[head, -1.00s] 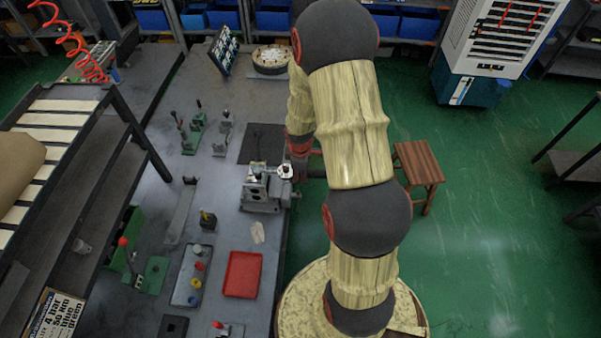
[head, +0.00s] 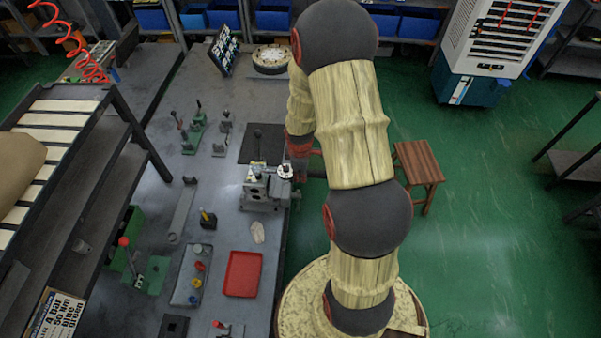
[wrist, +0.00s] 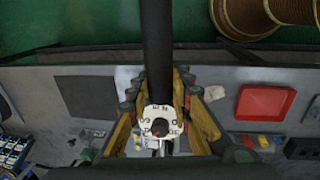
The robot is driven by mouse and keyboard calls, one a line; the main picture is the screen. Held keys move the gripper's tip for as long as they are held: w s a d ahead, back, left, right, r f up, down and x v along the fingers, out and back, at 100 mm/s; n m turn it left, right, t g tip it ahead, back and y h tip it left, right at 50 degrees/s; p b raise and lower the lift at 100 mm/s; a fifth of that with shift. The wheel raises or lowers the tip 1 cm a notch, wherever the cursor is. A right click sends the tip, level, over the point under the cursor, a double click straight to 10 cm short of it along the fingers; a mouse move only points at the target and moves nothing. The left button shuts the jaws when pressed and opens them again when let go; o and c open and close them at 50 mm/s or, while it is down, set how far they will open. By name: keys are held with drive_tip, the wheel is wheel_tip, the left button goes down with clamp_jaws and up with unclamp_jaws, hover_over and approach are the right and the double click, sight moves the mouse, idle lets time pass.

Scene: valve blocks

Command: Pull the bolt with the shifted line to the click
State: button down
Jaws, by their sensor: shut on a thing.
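A grey metal valve block (head: 258,192) sits at the right edge of the bench, with a black lever standing on it. A white round piece (head: 285,171) shows at its right side. In the wrist view this piece (wrist: 158,111) carries dark marks and a dark red-black knob (wrist: 160,128) at its middle. My gripper (wrist: 163,118) has its yellow fingers on both sides of the white piece and is shut on it. A thick dark bar crosses the upper middle. I cannot make out a shifted line. In the head view my arm hides most of the gripper.
A wooden stool (head: 418,168) is on the green floor to the right. A dark rack (head: 100,180) borders the bench on the left.

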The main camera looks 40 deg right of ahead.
drive_tip(key=shift+f+b, duration=0.7)
drive_tip(key=shift+f, duration=0.25)
idle(0.6)
drive_tip(key=shift+s+a+f+b, duration=0.1)
drive_tip(key=shift+a+b, duration=0.1)
drive_tip(key=shift+b, duration=0.25)
drive_tip(key=shift+s+a+m+b, duration=0.7)
drive_tip(key=shift+m+b, duration=0.3)
drive_tip(key=shift+b, duration=0.3)
drive_tip(key=shift+a, duration=0.1)
drive_tip(key=shift+s+a+m+b, duration=0.3)
drive_tip(key=shift+a+m+b, duration=0.2)
drive_tip(key=shift+b, duration=0.2)
drive_tip(key=shift+s+a+m+b, duration=0.3)
drive_tip(key=shift+a+m+b, duration=0.15)
drive_tip(key=shift+b, duration=0.25)
drive_tip(key=shift+a, duration=0.1)
